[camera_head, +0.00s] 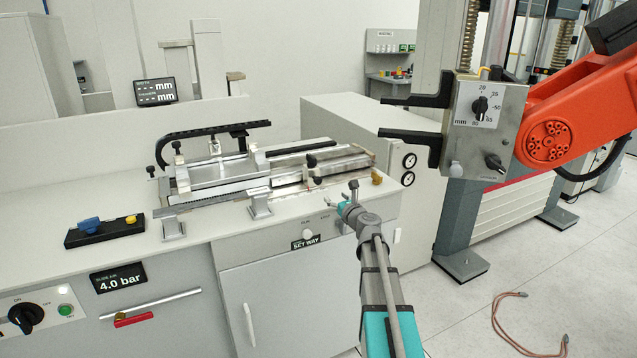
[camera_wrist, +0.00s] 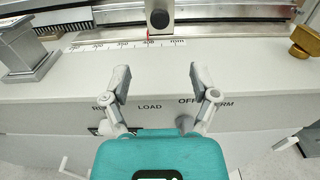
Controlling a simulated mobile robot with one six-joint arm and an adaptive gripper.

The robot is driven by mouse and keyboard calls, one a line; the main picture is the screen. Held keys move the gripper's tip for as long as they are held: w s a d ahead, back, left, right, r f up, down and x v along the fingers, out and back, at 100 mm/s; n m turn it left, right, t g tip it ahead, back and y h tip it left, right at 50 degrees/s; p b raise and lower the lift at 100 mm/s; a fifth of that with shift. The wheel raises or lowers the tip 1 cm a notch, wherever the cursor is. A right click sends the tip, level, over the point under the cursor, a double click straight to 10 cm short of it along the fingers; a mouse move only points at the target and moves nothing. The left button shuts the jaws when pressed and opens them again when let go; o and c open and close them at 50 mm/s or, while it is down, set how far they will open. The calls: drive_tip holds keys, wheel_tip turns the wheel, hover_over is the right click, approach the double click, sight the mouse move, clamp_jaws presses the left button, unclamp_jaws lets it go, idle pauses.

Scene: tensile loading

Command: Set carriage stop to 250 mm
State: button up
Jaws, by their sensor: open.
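The carriage stop appears to be the small block with a dark round knob (camera_head: 311,161) at the front right of the bench-top slide fixture. In the wrist view the knob (camera_wrist: 160,18) is at top centre, with a thin red pointer (camera_wrist: 148,32) beside it. My gripper (camera_head: 343,193) is open and empty, just off the bench's front edge. In the wrist view my gripper's (camera_wrist: 159,80) fingers are spread below the knob, apart from it.
The slide fixture's metal feet (camera_head: 260,205) stand on the bench. A brass knob (camera_head: 377,177) sits at its right end, and it also shows in the wrist view (camera_wrist: 305,41). A black tray (camera_head: 105,233) with blue and yellow parts lies left.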

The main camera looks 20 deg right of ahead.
sight(319, 182)
drive_tip(key=w, duration=1.3)
drive_tip(key=shift+w+a, duration=0.25)
drive_tip(key=shift+w, duration=0.05)
clamp_jaws()
